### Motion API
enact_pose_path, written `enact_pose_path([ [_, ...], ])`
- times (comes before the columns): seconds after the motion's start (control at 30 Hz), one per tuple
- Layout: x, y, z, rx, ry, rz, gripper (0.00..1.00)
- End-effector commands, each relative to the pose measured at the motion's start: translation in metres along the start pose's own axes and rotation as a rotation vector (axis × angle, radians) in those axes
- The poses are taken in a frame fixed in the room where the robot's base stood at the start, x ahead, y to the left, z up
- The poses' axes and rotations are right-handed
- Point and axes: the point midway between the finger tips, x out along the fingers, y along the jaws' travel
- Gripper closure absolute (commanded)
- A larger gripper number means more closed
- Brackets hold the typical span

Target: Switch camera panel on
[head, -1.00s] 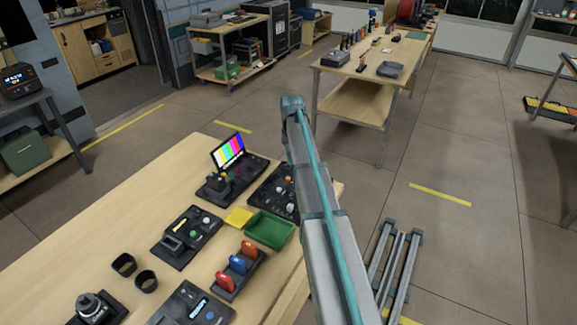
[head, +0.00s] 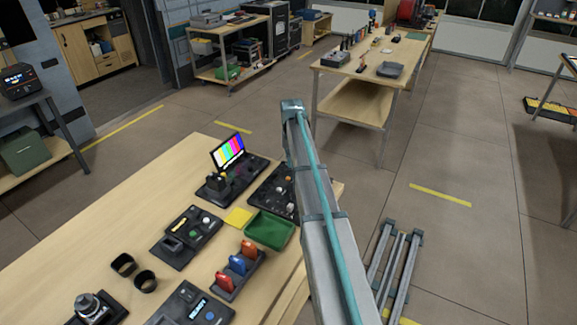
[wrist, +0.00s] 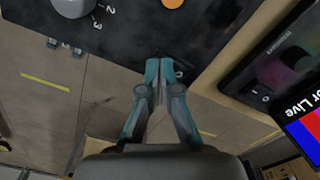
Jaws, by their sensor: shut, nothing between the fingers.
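A black control panel (wrist: 120,25) fills the top of the wrist view. It carries a grey knob marked 2 and 3 and an orange round button (wrist: 172,3). Near its lower edge is a dark switch with a "0" mark (wrist: 180,73), partly hidden by my fingers. My gripper (wrist: 165,66) is shut and empty, its tips at or just over this switch; I cannot tell if they touch. In the head view a black panel with small knobs (head: 272,192) lies partly behind my arm. My gripper is hidden there. No panel name is readable.
A black unit with a rocker switch (wrist: 259,94) and colour-bar monitor (wrist: 305,125) stands right in the wrist view; the monitor also shows in the head view (head: 229,150). A green tray (head: 270,230), a yellow pad (head: 238,217) and several other devices share the wooden table (head: 110,225).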

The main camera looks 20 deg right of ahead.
Motion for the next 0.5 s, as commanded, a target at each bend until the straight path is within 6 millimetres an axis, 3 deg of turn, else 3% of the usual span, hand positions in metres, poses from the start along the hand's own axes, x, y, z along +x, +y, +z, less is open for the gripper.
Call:
enact_pose_path([
  [0.5, -0.0012, 0.0000, 0.0000, 0.000, 0.000, 0.000, 1.00],
])
